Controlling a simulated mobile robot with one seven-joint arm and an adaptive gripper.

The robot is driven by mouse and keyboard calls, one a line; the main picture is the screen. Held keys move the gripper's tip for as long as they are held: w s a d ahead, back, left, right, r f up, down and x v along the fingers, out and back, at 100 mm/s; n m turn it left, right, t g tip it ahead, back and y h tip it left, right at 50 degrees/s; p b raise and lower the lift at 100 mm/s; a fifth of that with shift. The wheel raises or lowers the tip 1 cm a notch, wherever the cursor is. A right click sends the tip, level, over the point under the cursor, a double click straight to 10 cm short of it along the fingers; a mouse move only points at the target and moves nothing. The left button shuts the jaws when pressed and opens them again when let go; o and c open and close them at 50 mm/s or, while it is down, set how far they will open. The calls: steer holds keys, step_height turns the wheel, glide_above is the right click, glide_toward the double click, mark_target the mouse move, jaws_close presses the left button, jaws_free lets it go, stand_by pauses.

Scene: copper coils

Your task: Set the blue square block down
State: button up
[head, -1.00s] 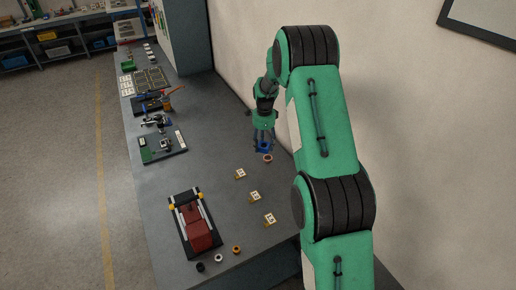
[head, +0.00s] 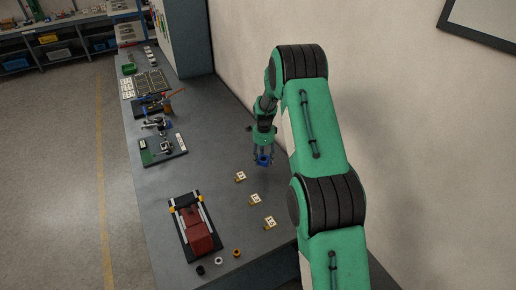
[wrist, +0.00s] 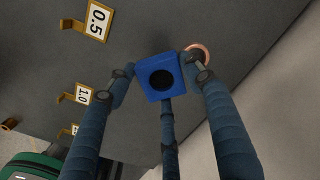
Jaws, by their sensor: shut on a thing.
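The blue square block (head: 263,161) has a dark round hole in its face, seen in the wrist view (wrist: 147,92). My gripper (head: 263,153) is shut on it, with fingers on its left and right sides and another at its lower edge in the wrist view (wrist: 160,73). The block is over the grey bench near the wall side. I cannot tell whether its underside touches the bench. A copper ring (wrist: 206,51) shows just right of the block in the wrist view, partly hidden by a finger.
Small numbered stands, marked 0.5 (wrist: 95,20) and 1.0 (wrist: 82,95) among them, line the bench near the block. A fixture with a red block (head: 198,236) and several small rings (head: 236,253) lie nearer. The bench (head: 212,165) left of my gripper is clear.

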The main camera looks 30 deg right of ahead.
steer(key=w+d, duration=0.1)
steer(key=w, duration=0.4)
steer(key=w+d+f, duration=0.1)
steer(key=w+d, duration=0.1)
steer(key=w, duration=0.2)
steer(key=w+d, duration=0.1)
steer(key=w, duration=0.4)
steer(key=shift+w+d+f, duration=0.2)
steer(key=shift+w+d, duration=0.15)
steer(key=shift+d, duration=0.05)
steer(key=shift+f, duration=0.1)
steer(key=shift+f, duration=1.65)
steer(key=shift+f, duration=0.15)
steer(key=o, duration=1.4)
steer(key=shift+c, duration=0.2)
step_height(320, 180, up, 12)
